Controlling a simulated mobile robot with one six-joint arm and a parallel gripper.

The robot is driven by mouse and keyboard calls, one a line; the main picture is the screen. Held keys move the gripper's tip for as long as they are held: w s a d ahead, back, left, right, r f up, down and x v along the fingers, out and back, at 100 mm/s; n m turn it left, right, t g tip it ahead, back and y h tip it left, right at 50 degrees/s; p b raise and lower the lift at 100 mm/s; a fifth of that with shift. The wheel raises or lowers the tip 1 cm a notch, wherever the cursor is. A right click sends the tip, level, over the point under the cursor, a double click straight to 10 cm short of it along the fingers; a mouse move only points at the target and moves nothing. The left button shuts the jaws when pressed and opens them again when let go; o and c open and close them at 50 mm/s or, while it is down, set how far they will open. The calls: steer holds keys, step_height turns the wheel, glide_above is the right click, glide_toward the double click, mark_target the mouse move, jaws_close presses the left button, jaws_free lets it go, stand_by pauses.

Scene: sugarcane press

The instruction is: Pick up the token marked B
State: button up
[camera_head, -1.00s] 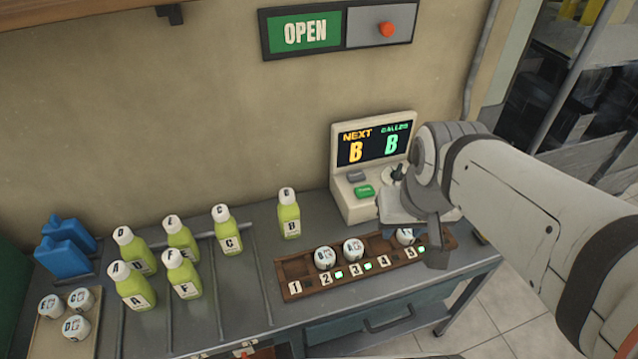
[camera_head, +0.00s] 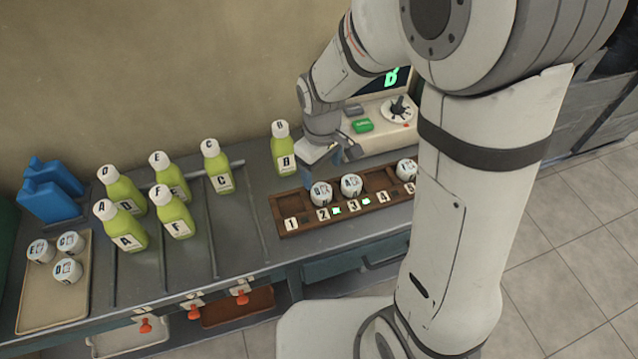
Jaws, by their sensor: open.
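The token rack (camera_head: 300,222) is a brown wooden strip with numbered slots on the counter. A white round token (camera_head: 321,193) stands in slot 2; its small letter looks like B but is hard to read. A token marked A (camera_head: 351,186) stands right of it, in slot 3. A third token (camera_head: 405,168) is at slot 5, partly hidden by my arm. My gripper (camera_head: 325,158) is open and empty, just above and behind the slot 2 token, apart from it as far as I can tell.
A green juice bottle marked B (camera_head: 283,150) stands close left of my gripper. Several more lettered bottles (camera_head: 175,212) stand to the left. A tray (camera_head: 40,308) holds tokens E, C and D. The call console (camera_head: 375,140) with a green button is behind the rack, partly covered by my arm.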

mark_target(322, 191)
step_height(322, 191, down, 8)
steer(key=shift+r, duration=0.2)
steer(key=shift+c, duration=0.3)
steer(key=c, duration=1)
